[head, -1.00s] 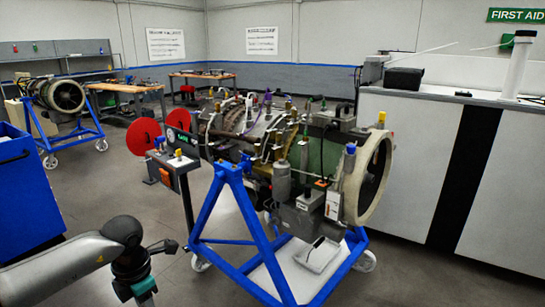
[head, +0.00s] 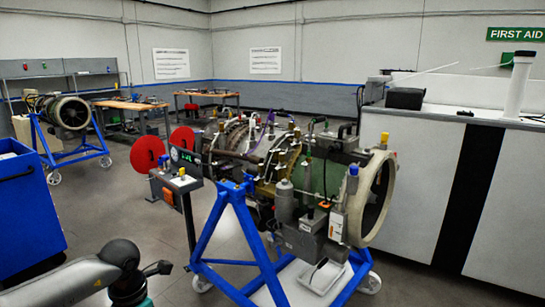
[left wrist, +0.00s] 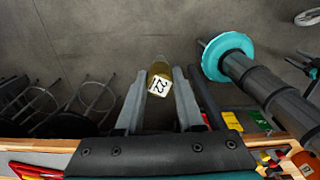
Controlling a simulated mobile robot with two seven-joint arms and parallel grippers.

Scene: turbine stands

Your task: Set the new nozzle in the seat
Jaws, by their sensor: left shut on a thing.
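In the left wrist view my left gripper (left wrist: 159,74) is shut on a small brass-coloured nozzle (left wrist: 160,84), which bears a white label with dark digits. The nozzle is held between the two grey fingers, above the grey floor. In the head view only part of my left arm shows at the bottom left; its gripper and the nozzle are out of that view. The turbine engine (head: 325,173) rests on a blue stand (head: 256,237) at the centre right. I cannot make out the seat on it. My right gripper is not in view.
A pedestal box with a small display (head: 182,178) stands left of the engine, near red discs (head: 147,153). A blue cart (head: 28,212) is at the left. A white cabinet (head: 420,190) stands behind the engine at the right. A wooden-edged surface (left wrist: 30,144) lies close below the gripper.

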